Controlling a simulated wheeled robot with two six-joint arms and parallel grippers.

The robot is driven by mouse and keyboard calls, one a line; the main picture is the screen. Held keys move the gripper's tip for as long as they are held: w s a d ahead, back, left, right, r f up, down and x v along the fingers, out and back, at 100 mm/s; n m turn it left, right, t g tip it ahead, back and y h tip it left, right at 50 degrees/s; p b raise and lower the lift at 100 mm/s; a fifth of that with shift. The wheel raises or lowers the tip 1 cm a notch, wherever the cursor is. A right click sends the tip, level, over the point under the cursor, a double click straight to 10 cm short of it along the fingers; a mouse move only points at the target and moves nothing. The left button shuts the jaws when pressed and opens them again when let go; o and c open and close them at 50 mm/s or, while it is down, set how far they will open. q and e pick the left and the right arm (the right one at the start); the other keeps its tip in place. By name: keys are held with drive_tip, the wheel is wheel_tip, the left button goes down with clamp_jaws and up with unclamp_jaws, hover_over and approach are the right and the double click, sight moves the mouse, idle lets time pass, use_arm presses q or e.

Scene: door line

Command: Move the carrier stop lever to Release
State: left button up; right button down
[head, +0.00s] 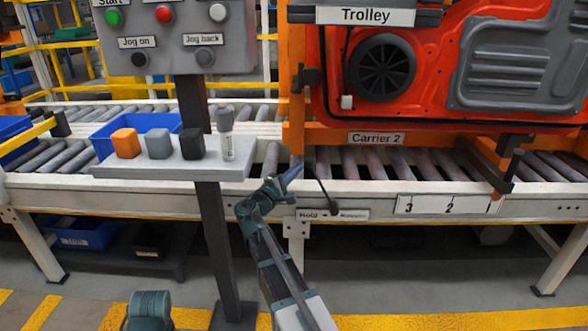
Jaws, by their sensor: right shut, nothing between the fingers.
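The carrier stop lever (325,193) is a thin dark rod at the front rail of the conveyor. Its lower end meets the label plate (354,215), which reads Hold at the left and what looks like Release at the right, the latter small and blurred. The rod leans up and to the left, towards the Hold side. My right gripper (290,177) is shut and empty, just left of the lever's upper part. I cannot tell whether it touches the rod. My left gripper is not in view.
A control panel (178,60) on a dark post (212,240) stands left of my right arm. Its shelf (110,171) holds coloured blocks and a marker. An orange carrier with a red door (440,50) hangs over the rollers to the right. Floor right of my arm is clear.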

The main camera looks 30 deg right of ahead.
drive_tip(key=s+d+r+m+g+y+p, duration=0.1)
drive_tip(key=s+d+m+y+p, duration=0.1)
drive_tip(key=s+d+p, duration=0.3)
drive_tip(key=s+d+r+m+y+p, duration=0.2)
drive_tip(key=s+d+m+p, duration=0.3)
drive_tip(key=d, duration=0.7)
drive_tip(key=shift+s+g+y+p, duration=0.35)
drive_tip(key=shift+y+p, duration=0.25)
drive_tip(key=shift+p, duration=0.5)
drive_tip(key=shift+s+d+r+m, duration=0.1)
drive_tip(key=shift+d+m, duration=0.1)
drive_tip(key=shift+m, duration=0.1)
